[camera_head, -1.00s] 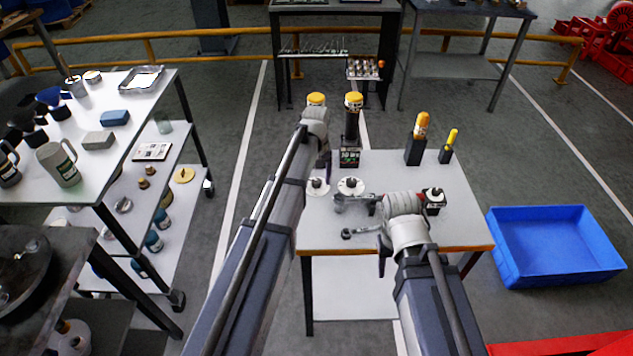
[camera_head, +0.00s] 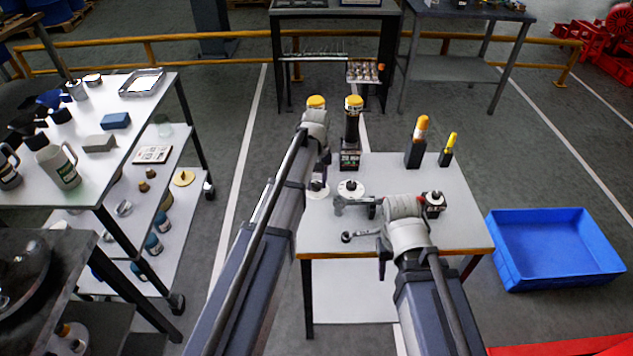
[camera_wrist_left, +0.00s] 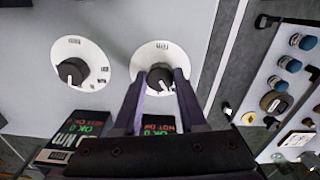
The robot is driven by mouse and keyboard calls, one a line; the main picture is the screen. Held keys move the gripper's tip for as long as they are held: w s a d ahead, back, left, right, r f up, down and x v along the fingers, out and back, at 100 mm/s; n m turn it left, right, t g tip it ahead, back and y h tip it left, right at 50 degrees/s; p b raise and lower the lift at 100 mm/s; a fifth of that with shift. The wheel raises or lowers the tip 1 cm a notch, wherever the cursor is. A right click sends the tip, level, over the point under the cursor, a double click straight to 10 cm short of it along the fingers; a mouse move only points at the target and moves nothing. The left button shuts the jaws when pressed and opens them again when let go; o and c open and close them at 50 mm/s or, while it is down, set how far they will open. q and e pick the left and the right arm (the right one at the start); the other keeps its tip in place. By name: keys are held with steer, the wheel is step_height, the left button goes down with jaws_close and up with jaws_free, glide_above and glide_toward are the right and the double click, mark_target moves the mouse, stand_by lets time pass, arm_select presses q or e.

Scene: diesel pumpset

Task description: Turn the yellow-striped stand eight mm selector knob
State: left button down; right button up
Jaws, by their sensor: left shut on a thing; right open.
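Two dark selector knobs on round white dials sit on the table's far left part. My left gripper (camera_wrist_left: 160,84) is shut on the left one in the head view, the right dial's knob (camera_wrist_left: 159,76) in the left wrist view. The gripper partly hides its dial (camera_head: 317,192). The other knob (camera_head: 350,186) stands free; it also shows in the left wrist view (camera_wrist_left: 71,71). Behind them are two dark stands with yellow-orange tops, left (camera_head: 316,102) and right (camera_head: 353,102). I cannot make out a stripe or eight mm marking. My right gripper (camera_head: 368,206) is open above the table, pointing left.
A red-and-black device (camera_head: 433,203) is right of my right wrist. A dark tool (camera_head: 358,236) lies near the table's front. Two yellow-topped posts (camera_head: 417,145) (camera_head: 447,152) stand at the back right. A blue crate (camera_head: 555,250) is on the floor right.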

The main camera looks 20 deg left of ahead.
mark_target(316, 184)
arm_select(q)
steer(key=shift+m, duration=0.3)
steer(key=m, duration=0.5)
steer(key=shift+m, duration=0.7)
steer(key=shift+c, duration=2.3)
jaws_free()
step_height(316, 184, up, 8)
steer(key=p, duration=0.8)
steer(key=shift+f, duration=0.1)
